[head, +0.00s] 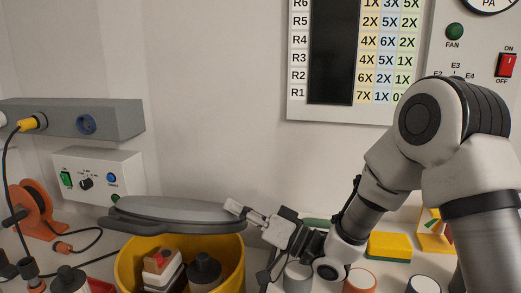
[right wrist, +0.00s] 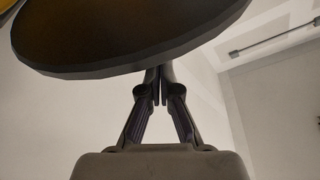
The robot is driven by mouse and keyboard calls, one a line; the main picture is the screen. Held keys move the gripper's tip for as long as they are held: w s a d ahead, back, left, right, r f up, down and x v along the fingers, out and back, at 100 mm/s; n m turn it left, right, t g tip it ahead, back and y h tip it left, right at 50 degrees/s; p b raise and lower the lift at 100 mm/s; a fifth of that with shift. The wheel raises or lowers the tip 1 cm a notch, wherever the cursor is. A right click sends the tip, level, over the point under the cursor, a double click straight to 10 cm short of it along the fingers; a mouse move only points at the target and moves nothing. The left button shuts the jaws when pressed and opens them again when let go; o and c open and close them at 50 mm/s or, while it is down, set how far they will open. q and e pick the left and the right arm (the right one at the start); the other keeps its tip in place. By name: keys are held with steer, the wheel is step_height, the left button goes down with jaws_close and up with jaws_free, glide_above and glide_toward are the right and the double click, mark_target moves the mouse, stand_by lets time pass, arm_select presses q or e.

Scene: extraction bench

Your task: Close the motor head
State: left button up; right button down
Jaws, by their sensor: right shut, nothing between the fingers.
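The motor head looks like a grey, rounded lid (head: 175,212), standing raised over a yellow tub (head: 128,265). There is a gap between them, and a white part with red (head: 160,268) and a dark round part (head: 205,268) show inside the tub. My right gripper (head: 235,207) is shut and empty, its tips at the lid's right edge. In the right wrist view, the lid's dark underside (right wrist: 130,30) fills the top, and the shut fingertips (right wrist: 158,72) are close at its rim; I cannot tell whether they touch. My left gripper is not in view.
An orange cable reel (head: 36,208) and a white control box (head: 97,175) stand to the left. A yellow and green sponge (head: 389,246) and several round containers, one with an orange rim (head: 360,280), are near my right arm. A white wall is behind.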

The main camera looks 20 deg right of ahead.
stand_by(0.3)
steer(key=r+v, duration=0.1)
steer(key=v, duration=0.3)
steer(key=r+v, duration=0.1)
steer(key=v, duration=0.4)
steer(key=r+v, duration=0.1)
steer(key=v, duration=0.3)
steer(key=shift+s+d, duration=0.55)
steer(key=shift+d, duration=0.05)
steer(key=shift+s+d, duration=0.25)
steer(key=shift+s, duration=0.05)
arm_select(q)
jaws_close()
arm_select(e)
steer(key=shift+s+f, duration=0.1)
